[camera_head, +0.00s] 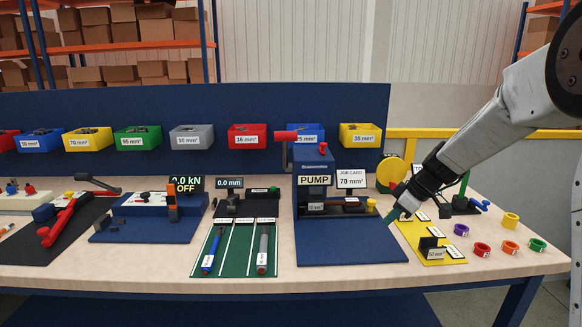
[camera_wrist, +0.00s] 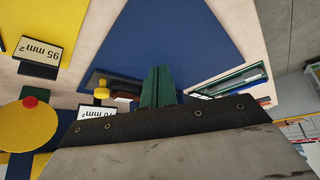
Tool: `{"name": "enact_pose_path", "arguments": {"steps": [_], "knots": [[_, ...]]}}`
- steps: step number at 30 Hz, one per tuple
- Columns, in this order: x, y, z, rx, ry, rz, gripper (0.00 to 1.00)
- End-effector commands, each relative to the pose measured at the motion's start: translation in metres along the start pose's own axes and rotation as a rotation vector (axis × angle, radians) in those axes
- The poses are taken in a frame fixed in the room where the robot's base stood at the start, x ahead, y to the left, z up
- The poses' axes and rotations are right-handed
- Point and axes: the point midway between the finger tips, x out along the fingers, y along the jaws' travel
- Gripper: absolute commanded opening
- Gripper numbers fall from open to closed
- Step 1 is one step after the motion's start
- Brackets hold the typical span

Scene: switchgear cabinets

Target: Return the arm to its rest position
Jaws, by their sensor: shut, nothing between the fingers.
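My gripper (camera_head: 393,215) is at the end of my arm, which reaches in from the right side in the head view. Its green fingers are together with nothing between them. The fingertips are over the right edge of the blue mat (camera_head: 350,251) in front of the pump, beside the yellow mat (camera_head: 432,262). In the wrist view the shut green fingers (camera_wrist: 158,84) point toward the blue mat (camera_wrist: 185,35). I cannot tell how high the tips are above the table.
The blue pump unit (camera_head: 313,180) stands left of my gripper, with a job card (camera_head: 351,181) reading 70 mm². Coloured rings, such as the red one (camera_head: 481,249), lie at the table's right. Labelled bins (camera_head: 247,136) line the back panel. A yellow rail (camera_head: 480,134) runs behind my arm.

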Motion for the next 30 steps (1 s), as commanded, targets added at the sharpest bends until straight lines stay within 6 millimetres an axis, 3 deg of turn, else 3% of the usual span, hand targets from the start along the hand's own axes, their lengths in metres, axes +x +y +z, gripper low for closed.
{"name": "enact_pose_path", "arguments": {"steps": [9, 18, 24, 30], "knots": [[-0.079, -0.156, 0.046, 0.619, -0.279, -0.066, 0.0], [-0.145, -0.276, 0.106, 0.952, -0.464, 0.116, 0.0], [-0.171, -0.328, 0.142, 0.991, -0.476, 0.246, 0.0], [-0.184, -0.349, 0.148, 0.931, -0.409, 0.298, 0.0]]}}
